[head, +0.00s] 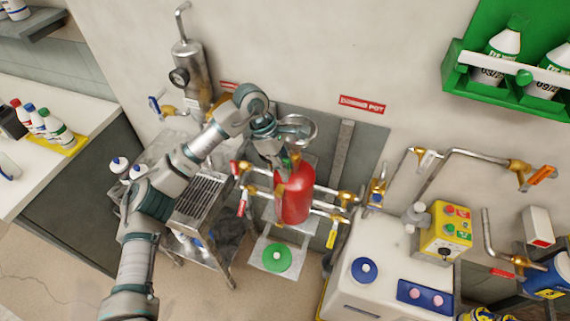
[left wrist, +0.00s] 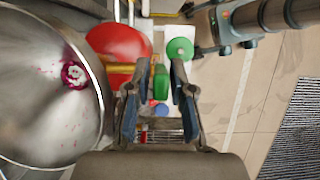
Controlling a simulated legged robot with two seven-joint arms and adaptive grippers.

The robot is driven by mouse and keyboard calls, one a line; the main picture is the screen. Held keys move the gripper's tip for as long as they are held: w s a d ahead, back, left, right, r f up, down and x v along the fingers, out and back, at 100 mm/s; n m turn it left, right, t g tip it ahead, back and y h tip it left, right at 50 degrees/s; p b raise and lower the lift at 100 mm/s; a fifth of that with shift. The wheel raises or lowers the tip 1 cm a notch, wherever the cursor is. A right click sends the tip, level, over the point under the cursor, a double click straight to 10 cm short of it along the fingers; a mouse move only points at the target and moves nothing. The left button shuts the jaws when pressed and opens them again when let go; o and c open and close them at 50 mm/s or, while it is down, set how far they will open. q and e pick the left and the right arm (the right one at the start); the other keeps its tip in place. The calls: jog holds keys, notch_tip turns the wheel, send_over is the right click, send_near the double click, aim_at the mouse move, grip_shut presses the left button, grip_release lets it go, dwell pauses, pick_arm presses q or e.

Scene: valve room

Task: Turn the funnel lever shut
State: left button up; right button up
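The metal funnel (head: 300,130) stands above the red dosing pot (head: 294,194). In the left wrist view the funnel (left wrist: 45,85) fills the left side, with a pink-stained hole in its bowl, and the red pot (left wrist: 118,45) is behind. The green funnel lever (left wrist: 161,83) shows between my left gripper's fingers (left wrist: 160,78), with gaps beside it; I cannot tell if either finger touches. In the head view my left gripper (head: 275,155) is just left of and below the funnel and hides most of the lever. It is open. My right gripper is not in view.
Brass pipes with red-handled (head: 238,182) and yellow-handled (head: 331,236) valves flank the pot. A green disc (head: 277,257) lies on a pale plate below. A slatted metal stand (head: 200,197) is left. A white tank (head: 375,270) and yellow button box (head: 446,231) stand right.

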pick_arm(q)
grip_shut()
jog(key=shift+d, duration=0.15)
jog(key=shift+s+d+r+t+y+p, duration=0.15)
jog(key=shift+d+y+p, duration=0.1)
jog(key=shift+y, duration=0.2)
jog(key=shift+s+d+f+t+y+p, duration=0.1)
jog(key=shift+d+t+y+p, duration=0.1)
jog(key=shift+y, duration=0.25)
jog(key=shift+s+d+f+t+y+p, duration=0.15)
jog(key=shift+d+f+t+y+p, duration=0.2)
jog(key=shift+y, duration=0.5)
jog(key=shift+s+d+f+t+y+p, duration=0.15)
jog(key=shift+d+y, duration=0.35)
jog(key=shift+y, duration=0.3)
jog(key=shift+s+d+f+t+y+p, duration=0.15)
jog(key=shift+d+f+t+y, duration=0.2)
jog(key=shift+y, duration=0.5)
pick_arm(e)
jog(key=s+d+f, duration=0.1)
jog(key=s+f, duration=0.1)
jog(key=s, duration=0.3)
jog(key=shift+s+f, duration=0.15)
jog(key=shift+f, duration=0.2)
pick_arm(q)
jog(key=shift+d, duration=0.1)
